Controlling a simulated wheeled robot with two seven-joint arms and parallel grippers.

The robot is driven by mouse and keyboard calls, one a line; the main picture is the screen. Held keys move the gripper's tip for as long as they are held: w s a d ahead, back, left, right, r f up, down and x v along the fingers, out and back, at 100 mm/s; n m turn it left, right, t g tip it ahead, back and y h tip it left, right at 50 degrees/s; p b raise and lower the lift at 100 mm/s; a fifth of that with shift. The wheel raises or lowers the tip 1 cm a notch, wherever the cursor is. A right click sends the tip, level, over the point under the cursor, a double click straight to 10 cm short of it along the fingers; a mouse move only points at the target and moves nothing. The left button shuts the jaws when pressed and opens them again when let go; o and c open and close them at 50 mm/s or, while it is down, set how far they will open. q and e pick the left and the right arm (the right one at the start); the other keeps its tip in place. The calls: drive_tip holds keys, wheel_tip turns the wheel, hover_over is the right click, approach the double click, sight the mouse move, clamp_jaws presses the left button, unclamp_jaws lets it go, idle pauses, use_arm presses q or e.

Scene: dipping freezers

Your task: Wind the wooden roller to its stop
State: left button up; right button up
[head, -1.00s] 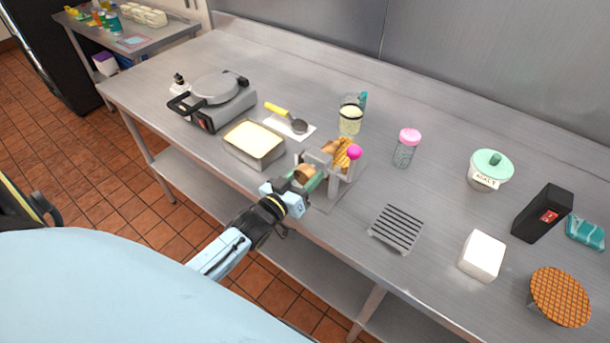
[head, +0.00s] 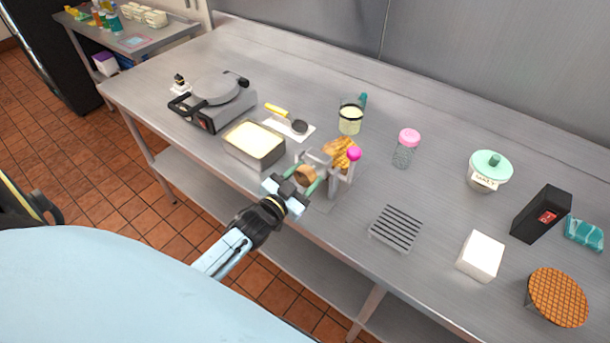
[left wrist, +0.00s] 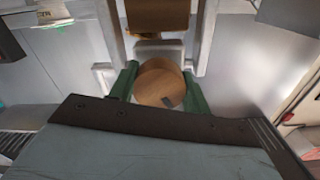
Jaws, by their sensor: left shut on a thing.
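The wooden roller (head: 306,175) sits at the front of a small metal stand (head: 334,184) near the table's front edge. In the left wrist view its round wooden end (left wrist: 159,86) faces the camera, with a small dark mark low on it. My left gripper (head: 305,182) has its green fingers on either side of the roller and is shut on it. A golden waffle-patterned piece (head: 342,152) sits at the top of the stand, beside a pink ball (head: 354,153). My right gripper is not in view.
A batter pan (head: 254,143) and a waffle iron (head: 213,100) stand to the left. A slotted rack (head: 397,229), a white block (head: 481,256) and a shaker with a pink lid (head: 406,148) stand to the right. Bare table lies between the stand and the rack.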

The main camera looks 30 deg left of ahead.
use_arm(q)
drive_tip(key=m, duration=0.4)
drive_tip(key=shift+m, duration=0.3)
drive_tip(key=m, duration=0.3)
drive_tip(key=shift+m+b, duration=0.4)
drive_tip(key=m+b, duration=0.1)
drive_tip(key=m, duration=0.3)
drive_tip(key=shift+a, duration=0.1)
drive_tip(key=m+b, duration=0.1)
drive_tip(key=m, duration=0.4)
drive_tip(key=shift+r+b, duration=0.1)
drive_tip(key=shift+b, duration=0.25)
drive_tip(key=shift+m, duration=0.3)
drive_tip(key=o, duration=1)
drive_tip(key=shift+c, duration=0.2)
drive_tip(key=shift+s, duration=0.1)
